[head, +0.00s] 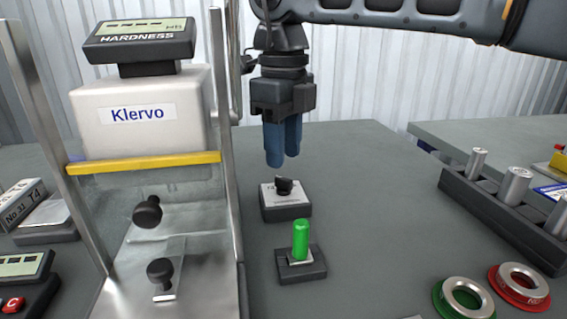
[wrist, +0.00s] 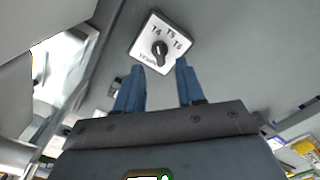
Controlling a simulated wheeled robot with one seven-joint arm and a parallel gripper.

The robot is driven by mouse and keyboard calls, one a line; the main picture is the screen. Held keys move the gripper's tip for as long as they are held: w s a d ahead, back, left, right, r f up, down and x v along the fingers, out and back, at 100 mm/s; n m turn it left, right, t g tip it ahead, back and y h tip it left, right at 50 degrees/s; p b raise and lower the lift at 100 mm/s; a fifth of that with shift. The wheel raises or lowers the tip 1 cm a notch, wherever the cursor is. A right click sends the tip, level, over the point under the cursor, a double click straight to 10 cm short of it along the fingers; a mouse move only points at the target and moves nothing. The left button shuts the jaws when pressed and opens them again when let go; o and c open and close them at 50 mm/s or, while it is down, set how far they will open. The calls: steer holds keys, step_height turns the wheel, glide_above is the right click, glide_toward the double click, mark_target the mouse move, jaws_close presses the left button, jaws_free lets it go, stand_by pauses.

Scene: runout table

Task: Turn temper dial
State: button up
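The temper dial is a black knob (head: 284,186) on a small box with a white top plate (head: 270,196), standing on the grey table. In the wrist view the knob (wrist: 160,53) sits on a plate (wrist: 148,38) marked T4, T5, T6 and TEMPER. I cannot tell for certain which mark the knob points at. My gripper (head: 283,160) has blue fingers pointing down, above the dial and apart from it. In the wrist view the fingers (wrist: 160,66) are parted with nothing between them, and the knob shows beyond their tips.
A green peg (head: 301,240) stands in a dark base in front of the dial. The Klervo hardness tester (head: 140,115) with its metal frame rises at left. A rack of metal cylinders (head: 505,215), a green ring (head: 464,298) and a red ring (head: 519,287) lie at right.

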mark_target(284, 178)
steer(key=shift+r, duration=1.5)
